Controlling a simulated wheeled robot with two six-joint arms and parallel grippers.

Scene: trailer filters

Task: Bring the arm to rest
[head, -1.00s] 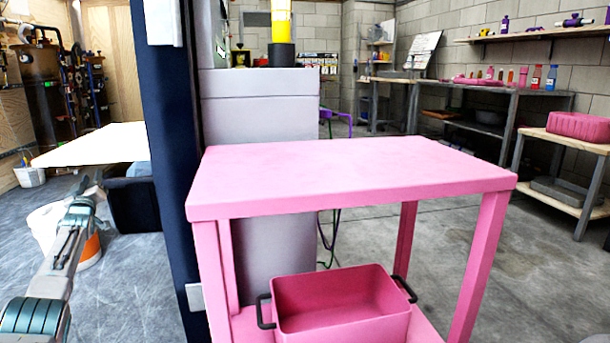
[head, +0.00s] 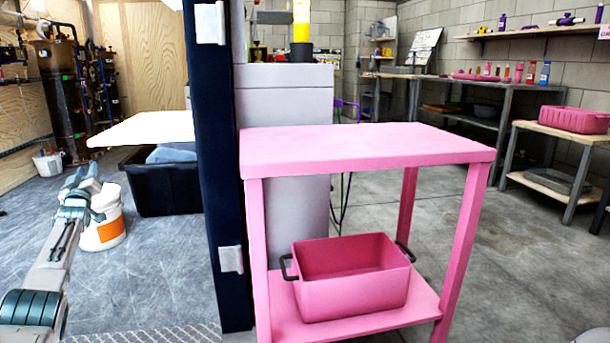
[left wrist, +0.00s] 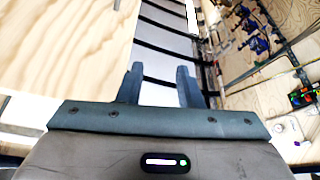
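My left arm comes in from the left edge of the head view, with its gripper (head: 84,182) raised in front of a white bucket. In the left wrist view, the two fingers of the left gripper (left wrist: 160,85) stand apart with nothing between them. Beyond them are dark bars and plywood walls. My right gripper does not show in either view.
A pink table (head: 365,148) stands ahead, with a pink bin (head: 355,298) on its lower shelf. A dark blue post (head: 217,200) rises left of it. A white bucket (head: 104,232) with an orange patch and a black tub (head: 165,188) stand on the floor at left. Grey floor lies open at right.

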